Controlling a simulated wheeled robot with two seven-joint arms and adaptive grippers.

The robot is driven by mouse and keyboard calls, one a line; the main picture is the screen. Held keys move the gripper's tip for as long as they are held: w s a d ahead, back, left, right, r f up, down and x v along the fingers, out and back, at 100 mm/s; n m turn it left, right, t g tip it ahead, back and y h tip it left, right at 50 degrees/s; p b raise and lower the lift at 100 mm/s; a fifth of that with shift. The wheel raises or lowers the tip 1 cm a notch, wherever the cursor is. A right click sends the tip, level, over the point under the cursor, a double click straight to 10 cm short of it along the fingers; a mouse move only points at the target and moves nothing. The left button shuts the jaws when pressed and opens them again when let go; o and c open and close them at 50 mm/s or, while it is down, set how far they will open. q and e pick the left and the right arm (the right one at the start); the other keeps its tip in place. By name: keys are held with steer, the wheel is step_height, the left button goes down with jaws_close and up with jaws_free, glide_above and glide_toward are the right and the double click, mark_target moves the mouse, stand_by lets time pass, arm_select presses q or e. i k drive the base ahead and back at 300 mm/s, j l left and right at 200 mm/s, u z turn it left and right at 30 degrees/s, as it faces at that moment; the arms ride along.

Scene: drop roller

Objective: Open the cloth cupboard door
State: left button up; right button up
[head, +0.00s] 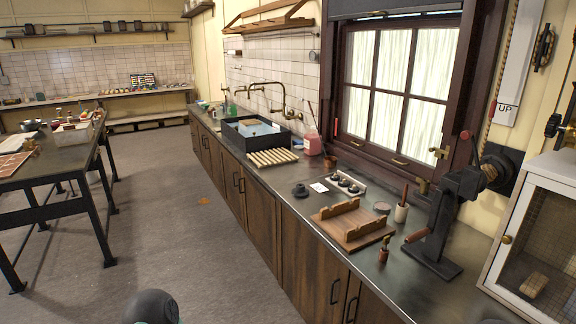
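No cupboard is labelled as the cloth cupboard, so I cannot tell for sure which one it is. A white-framed cabinet (502,252) with a mesh front stands on the counter at the far right, cut off by the picture edge. Its front looks shut, with a small round brass knob (507,239) on the left frame. A tan block (533,285) shows behind the mesh. Dark wooden cupboard doors (262,220) with black handles line the front below the counter and look shut. Neither of my grippers is in view; a dark rounded part of mine shows at the bottom edge.
The counter (290,208) holds a black clamp-like stand (437,235), a wooden board (352,224), a slatted rack (272,157) and a dark sink tray (250,140). A work table (60,170) stands at left.

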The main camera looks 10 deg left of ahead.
mark_target(259, 204)
steer(key=i+j+u, duration=0.65)
steer(key=i, duration=0.2)
steer(key=i+j+u, duration=0.2)
steer(key=i+u, duration=0.5)
steer(key=i, duration=0.25)
steer(key=i+z, duration=0.15)
steer(key=i, duration=0.35)
steer(key=i+j+z, duration=0.15)
steer(key=i, duration=0.35)
steer(key=i+j+z, duration=0.15)
steer(key=i, duration=0.3)
steer(key=i+j+z, duration=0.15)
steer(key=i, duration=0.35)
steer(key=i+j+z, duration=0.8)
steer(key=z, duration=0.15)
steer(key=i+j+z, duration=0.45)
steer(key=j, duration=0.2)
steer(key=k, duration=0.1)
